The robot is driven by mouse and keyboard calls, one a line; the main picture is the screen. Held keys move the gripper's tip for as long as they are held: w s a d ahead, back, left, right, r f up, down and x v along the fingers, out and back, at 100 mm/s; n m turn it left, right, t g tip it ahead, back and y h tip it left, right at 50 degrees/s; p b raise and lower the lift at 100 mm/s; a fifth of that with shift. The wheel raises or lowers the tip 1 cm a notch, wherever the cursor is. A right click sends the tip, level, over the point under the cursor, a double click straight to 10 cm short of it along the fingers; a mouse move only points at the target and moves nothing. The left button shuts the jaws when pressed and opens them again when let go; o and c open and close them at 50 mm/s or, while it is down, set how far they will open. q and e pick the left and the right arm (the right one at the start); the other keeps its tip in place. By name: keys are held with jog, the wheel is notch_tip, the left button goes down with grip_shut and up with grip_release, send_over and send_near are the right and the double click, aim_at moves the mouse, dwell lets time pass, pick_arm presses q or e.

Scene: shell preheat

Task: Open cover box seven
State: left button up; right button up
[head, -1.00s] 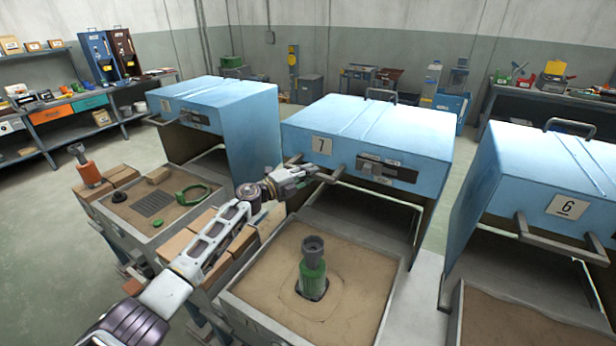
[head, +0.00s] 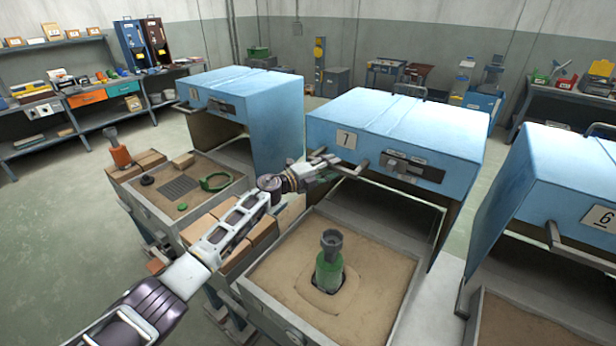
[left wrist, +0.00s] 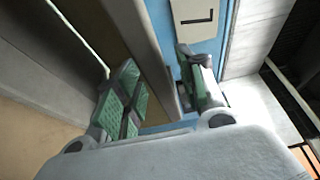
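Cover box seven is a blue box cover (head: 400,120) with a "7" plate (head: 347,138). It stands raised over a sand-filled tray (head: 372,316), with an open gap beneath its front. A grey handle bar (head: 350,174) runs along its lower front edge. My left gripper (head: 322,170) is at the left end of that bar, below the plate. In the left wrist view, its green-padded fingers (left wrist: 160,94) are spread apart, with the grey-brown bar (left wrist: 150,62) running between them. Whether either pad touches the bar is unclear. My right gripper is not in view.
A green and grey fitting (head: 330,262) stands upright in the sand below. Another blue cover (head: 235,92) is on the left, and one marked 6 (head: 560,180) is on the right. Bricks (head: 250,250) sit between the left trays. Open floor (head: 60,200) lies at left.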

pick_arm(q)
jog(key=v, duration=1.1)
jog(key=shift+a, duration=0.2)
dwell(0.5)
jog(key=shift+s, duration=0.1)
